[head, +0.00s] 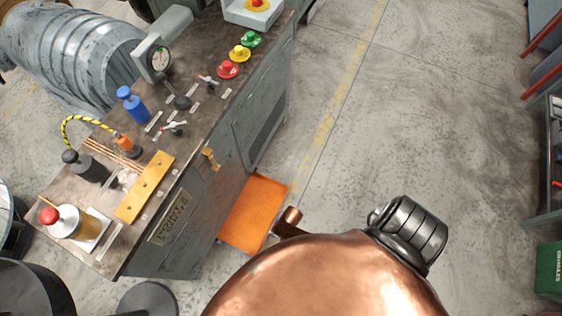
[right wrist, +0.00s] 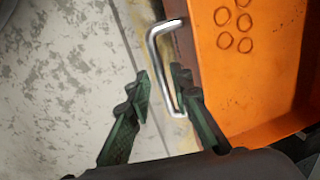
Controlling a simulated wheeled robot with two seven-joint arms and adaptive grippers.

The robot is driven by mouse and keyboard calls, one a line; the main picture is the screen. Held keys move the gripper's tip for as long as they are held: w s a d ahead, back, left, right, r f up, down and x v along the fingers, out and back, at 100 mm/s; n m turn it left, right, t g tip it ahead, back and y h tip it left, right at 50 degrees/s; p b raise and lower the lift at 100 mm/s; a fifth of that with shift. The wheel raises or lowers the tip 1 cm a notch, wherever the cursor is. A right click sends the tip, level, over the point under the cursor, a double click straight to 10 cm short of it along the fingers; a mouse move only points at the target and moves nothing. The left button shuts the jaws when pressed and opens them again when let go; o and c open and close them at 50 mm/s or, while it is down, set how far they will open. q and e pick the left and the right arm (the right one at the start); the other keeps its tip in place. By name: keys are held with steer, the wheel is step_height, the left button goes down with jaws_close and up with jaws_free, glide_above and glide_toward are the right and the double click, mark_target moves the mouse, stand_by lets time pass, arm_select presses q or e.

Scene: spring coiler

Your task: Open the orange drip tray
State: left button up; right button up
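The orange drip tray (head: 257,208) sticks out at floor level from the base of the grey machine in the head view. In the right wrist view the tray (right wrist: 240,70) fills the upper right, with round marks on its floor. Its bent metal handle (right wrist: 160,62) stands out toward the left. My right gripper (right wrist: 160,77) is open, its two green fingers apart. The handle's bar lies between the fingers, nearer the right finger; I cannot tell whether they touch. In the head view my copper body hides the right gripper. My left gripper is not in view.
The grey machine (head: 190,215) carries colored buttons, levers and bottles on its top. Concrete floor (head: 400,120) is open to the right of the tray. A dark round base (head: 147,300) stands near the machine's front corner. Shelving and a green box (head: 549,272) are at the far right.

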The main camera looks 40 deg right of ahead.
steer(key=shift+o, duration=0.5)
steer(key=shift+w+r, duration=0.1)
steer(key=shift+r, duration=0.05)
step_height(320, 180, up, 12)
steer(key=s, duration=0.2)
steer(key=shift+d+f, duration=0.2)
steer(key=shift+d, duration=0.2)
steer(key=shift+s, duration=0.1)
arm_select(q)
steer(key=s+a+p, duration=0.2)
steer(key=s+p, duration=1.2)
steer(key=p, duration=0.4)
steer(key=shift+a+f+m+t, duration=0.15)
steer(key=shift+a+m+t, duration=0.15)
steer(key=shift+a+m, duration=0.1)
arm_select(e)
steer(key=s+d+n, duration=0.3)
steer(key=s+n, duration=0.2)
steer(key=s, duration=0.7)
steer(key=s+d+n+g, duration=0.1)
steer(key=s+d+n, duration=0.2)
steer(key=s, duration=0.9)
steer(key=s+d+n, duration=0.3)
steer(key=s+n, duration=0.4)
steer(key=s, duration=0.6)
steer(key=shift+r+n+h, duration=0.2)
steer(key=shift+n+h, duration=0.1)
steer(key=shift+h, duration=0.1)
